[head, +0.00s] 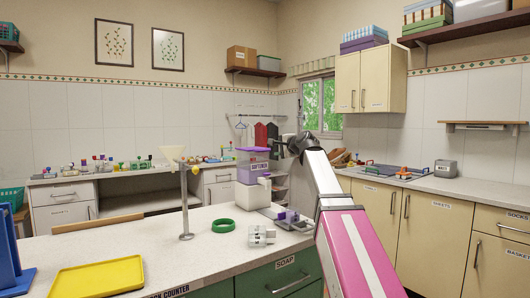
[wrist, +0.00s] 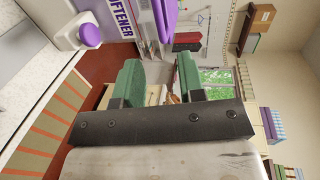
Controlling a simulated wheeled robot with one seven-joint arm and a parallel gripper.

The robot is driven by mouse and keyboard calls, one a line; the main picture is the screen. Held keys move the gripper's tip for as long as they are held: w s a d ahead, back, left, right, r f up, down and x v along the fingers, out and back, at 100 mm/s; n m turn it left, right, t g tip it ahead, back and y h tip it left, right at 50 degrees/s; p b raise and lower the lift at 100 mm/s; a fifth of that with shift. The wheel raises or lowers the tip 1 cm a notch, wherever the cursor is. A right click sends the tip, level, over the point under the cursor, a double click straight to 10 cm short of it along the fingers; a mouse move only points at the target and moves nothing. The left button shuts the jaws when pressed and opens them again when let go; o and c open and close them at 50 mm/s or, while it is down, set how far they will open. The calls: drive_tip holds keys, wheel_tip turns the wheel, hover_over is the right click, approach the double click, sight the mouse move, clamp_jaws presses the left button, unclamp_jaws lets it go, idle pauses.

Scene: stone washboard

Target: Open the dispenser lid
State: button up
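The softener dispenser (head: 252,165) stands on the near counter, with a purple lid on top (head: 252,150), a see-through upper part and a white base. The lid looks closed in the head view. My gripper (head: 283,147) is just right of the lid at about its height. In the wrist view, my gripper's two green fingers (wrist: 158,78) are spread apart with nothing between them. A purple edge of the dispenser (wrist: 165,18) lies beyond the fingertips, apart from them. The dispenser's purple button (wrist: 90,34) and part of its label show at upper left.
A metal stand with a funnel (head: 185,200) is left of the dispenser. A green ring (head: 222,225) and a small grey-white block (head: 262,235) lie on the counter in front. A yellow tray (head: 97,278) is at front left.

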drive_tip(key=x, duration=1)
drive_tip(key=shift+w+a, duration=0.15)
drive_tip(key=shift+w, duration=0.1)
clamp_jaws()
